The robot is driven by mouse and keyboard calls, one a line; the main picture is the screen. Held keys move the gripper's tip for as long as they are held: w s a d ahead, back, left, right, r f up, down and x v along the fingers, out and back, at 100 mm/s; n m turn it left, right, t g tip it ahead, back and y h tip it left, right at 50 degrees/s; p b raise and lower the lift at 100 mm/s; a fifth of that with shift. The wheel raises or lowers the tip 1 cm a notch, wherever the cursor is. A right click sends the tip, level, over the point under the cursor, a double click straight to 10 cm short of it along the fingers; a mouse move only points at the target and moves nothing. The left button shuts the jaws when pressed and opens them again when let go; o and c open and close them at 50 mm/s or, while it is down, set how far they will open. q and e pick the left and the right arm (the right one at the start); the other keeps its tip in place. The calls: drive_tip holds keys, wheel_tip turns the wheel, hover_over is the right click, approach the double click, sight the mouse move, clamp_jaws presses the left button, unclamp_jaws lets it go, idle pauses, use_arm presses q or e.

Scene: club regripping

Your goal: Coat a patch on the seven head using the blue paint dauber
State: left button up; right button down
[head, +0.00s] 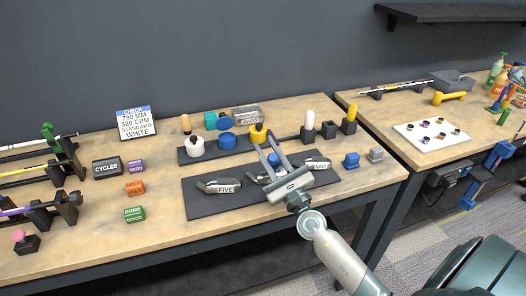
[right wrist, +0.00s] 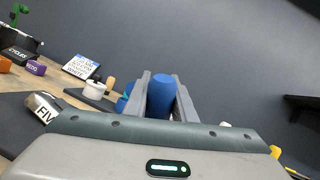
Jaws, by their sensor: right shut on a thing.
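My right gripper (head: 267,144) is shut on the blue paint dauber (head: 273,160). The dauber shows as a blue cylinder (right wrist: 161,96) between the two fingers in the right wrist view. The gripper is over the dark mat (head: 216,205) that bears the iron heads. The FIVE head (head: 219,187) lies at the mat's left, and another labelled head (head: 317,163) lies at its right. The middle head, probably the seven, is largely hidden beneath my gripper and its label cannot be read. Whether the dauber touches it cannot be told. My left gripper is out of view.
Behind, a dark tray holds a white pot (head: 195,146), a blue pot (head: 227,140) and a yellow pot (head: 258,133). A RAGS box (head: 247,115) stands farther back.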

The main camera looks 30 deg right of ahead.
drive_tip(key=d, duration=0.1)
drive_tip(key=d+b, duration=0.1)
drive_tip(key=s+d+f, duration=0.1)
drive_tip(key=shift+d, duration=0.1)
drive_tip(key=shift+d+f, duration=0.1)
drive_tip(key=shift+d, duration=0.15)
drive_tip(key=shift+b, duration=0.3)
drive_tip(key=shift+w+a+p, duration=0.2)
drive_tip(key=shift+a, duration=0.6)
drive_tip(key=shift+w+a+p, duration=0.25)
drive_tip(key=shift+a, duration=0.55)
drive_tip(key=shift+w+a+p, duration=0.2)
drive_tip(key=shift+a, duration=0.6)
drive_tip(key=shift+r, duration=0.2)
wheel_tip(320, 180, up, 6)
drive_tip(key=s+p, duration=0.1)
drive_tip(key=p, duration=0.5)
drive_tip(key=shift+s+a+r, duration=0.15)
drive_tip(key=shift+s+a, duration=0.15)
drive_tip(key=shift+s, duration=0.1)
